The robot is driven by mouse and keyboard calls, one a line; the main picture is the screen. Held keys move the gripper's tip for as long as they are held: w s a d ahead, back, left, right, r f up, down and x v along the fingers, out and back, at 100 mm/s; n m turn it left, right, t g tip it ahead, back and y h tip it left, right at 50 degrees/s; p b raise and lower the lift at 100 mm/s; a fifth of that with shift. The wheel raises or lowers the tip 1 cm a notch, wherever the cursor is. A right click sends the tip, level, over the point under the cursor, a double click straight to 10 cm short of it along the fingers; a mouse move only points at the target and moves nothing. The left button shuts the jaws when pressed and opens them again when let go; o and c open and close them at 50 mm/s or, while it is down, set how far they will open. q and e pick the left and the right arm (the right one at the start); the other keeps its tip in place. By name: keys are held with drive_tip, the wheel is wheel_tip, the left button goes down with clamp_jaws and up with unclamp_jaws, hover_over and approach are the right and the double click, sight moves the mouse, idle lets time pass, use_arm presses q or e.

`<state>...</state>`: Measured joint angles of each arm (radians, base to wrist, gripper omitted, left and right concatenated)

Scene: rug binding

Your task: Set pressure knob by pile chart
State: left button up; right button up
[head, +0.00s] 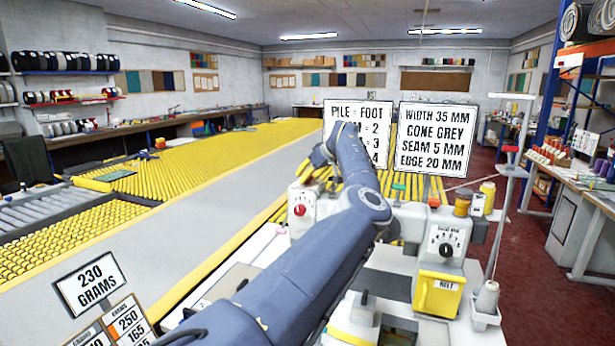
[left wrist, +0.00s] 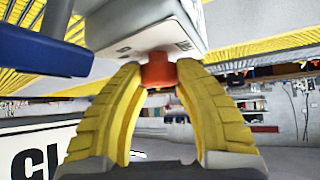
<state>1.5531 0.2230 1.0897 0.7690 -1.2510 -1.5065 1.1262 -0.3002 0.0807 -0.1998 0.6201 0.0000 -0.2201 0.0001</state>
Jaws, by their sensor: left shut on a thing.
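The pile chart (head: 357,108) reads "PILE = FOOT" with rows ending in 2, 3 and 4; my arm covers part of its rows. In the left wrist view, the yellow fingers of my left gripper (left wrist: 158,85) are closed on a red-orange knob (left wrist: 158,70) against a white machine housing (left wrist: 150,30). In the head view my left gripper is hidden behind my arm. A red knob with a small dial (head: 299,209) shows on the white machine head there; I cannot tell whether it is the held one. My right gripper is not in view.
A second sign (head: 436,138) gives width, cone, seam and edge. A dial box (head: 444,242) stands above a yellow "MELT" unit (head: 437,293), beside a thread cone (head: 487,297). A "230 GRAMS" sign (head: 90,284) is lower left. Yellow roller tables (head: 190,160) lie behind.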

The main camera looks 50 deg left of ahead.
use_arm(q)
drive_tip(key=shift+f, duration=0.15)
idle(0.4)
drive_tip(key=o, duration=1.2)
drive_tip(key=v, duration=1.2)
drive_tip(key=shift+w, duration=0.15)
drive_tip(key=shift+a, duration=0.1)
